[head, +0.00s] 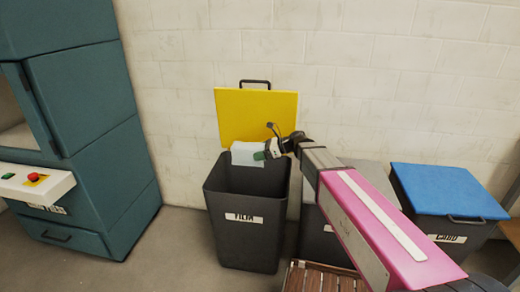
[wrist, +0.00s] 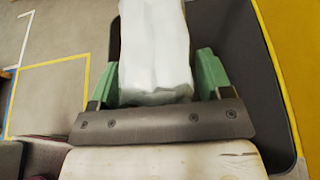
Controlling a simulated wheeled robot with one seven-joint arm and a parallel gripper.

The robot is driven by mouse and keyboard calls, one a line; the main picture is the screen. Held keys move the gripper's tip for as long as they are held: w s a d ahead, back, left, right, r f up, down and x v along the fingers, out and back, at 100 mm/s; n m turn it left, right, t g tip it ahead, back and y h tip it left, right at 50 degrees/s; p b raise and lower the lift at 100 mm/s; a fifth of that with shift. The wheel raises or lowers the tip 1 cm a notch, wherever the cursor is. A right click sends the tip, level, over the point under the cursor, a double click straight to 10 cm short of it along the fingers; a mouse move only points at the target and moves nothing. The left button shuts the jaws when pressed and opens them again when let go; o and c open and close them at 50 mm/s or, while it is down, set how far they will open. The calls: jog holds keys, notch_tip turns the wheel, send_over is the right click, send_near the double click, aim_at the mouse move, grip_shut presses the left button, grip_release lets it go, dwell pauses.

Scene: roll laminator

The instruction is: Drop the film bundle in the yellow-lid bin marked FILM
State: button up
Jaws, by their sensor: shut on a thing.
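The film bundle, a pale whitish block, is in my gripper; it shows in the head view (head: 247,153) and in the wrist view (wrist: 155,45). My gripper (head: 262,155) is shut on it, with green fingers on both sides of the bundle in the wrist view (wrist: 153,80). The dark bin marked FILM (head: 245,235) stands against the wall with its yellow lid (head: 257,115) raised. The gripper and bundle are above the back part of the bin's opening, in front of the lid. In the wrist view the dark bin (wrist: 240,55) lies below and to the right of the bundle.
A bin with a blue lid (head: 447,189), shut, stands at the right. Another grey bin (head: 318,235) is partly hidden behind my pink arm. A teal machine (head: 95,130) stands at the left. A wooden slatted thing (head: 318,280) is at the bottom. Floor left of the FILM bin is clear.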

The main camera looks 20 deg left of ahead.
jog(key=o, duration=1)
jog(key=shift+c, duration=0.2)
jog(key=v, duration=1)
jog(key=shift+d+r, duration=0.2)
jog(key=shift+d, duration=0.15)
